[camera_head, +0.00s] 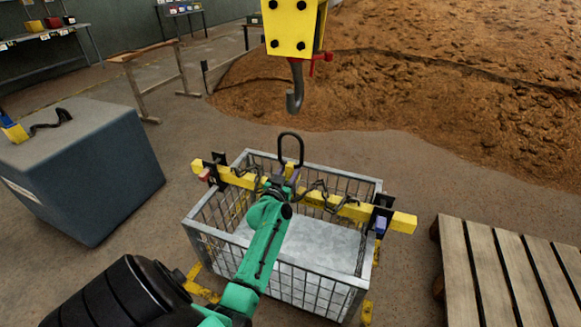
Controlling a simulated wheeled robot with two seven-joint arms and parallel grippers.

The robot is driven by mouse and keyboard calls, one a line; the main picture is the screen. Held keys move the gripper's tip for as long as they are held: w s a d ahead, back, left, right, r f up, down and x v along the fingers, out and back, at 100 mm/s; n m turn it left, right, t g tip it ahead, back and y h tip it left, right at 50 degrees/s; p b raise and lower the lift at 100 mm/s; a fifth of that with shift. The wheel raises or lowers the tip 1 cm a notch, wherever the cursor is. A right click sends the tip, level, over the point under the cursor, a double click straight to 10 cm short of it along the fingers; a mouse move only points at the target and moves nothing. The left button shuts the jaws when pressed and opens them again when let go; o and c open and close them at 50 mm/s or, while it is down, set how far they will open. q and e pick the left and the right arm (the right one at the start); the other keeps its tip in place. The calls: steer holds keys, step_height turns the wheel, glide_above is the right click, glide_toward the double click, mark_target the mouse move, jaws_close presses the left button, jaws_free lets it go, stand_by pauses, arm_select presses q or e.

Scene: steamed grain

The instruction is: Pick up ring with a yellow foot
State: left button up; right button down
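The black ring (291,136) stands upright above the middle of a yellow beam (345,208). A little yellow shows just under it, and its lower end is partly hidden by my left gripper. The beam lies across the metal cage basket (215,240), with chains hanging along it. My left gripper (284,178), at the end of the green arm, is right at the foot of the ring. Its fingers are too small and covered to tell whether they touch or hold it. My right gripper is not in view.
A yellow crane block with a grey hook (295,98) hangs just above and behind the ring. A wooden pallet (490,275) is at the right and a grey block (95,180) at the left. A brown grain heap (430,80) fills the back.

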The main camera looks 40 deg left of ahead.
arm_select(q)
jaws_close()
steer(key=shift+f, duration=0.1)
stand_by(1.0)
steer(key=shift+r, duration=0.25)
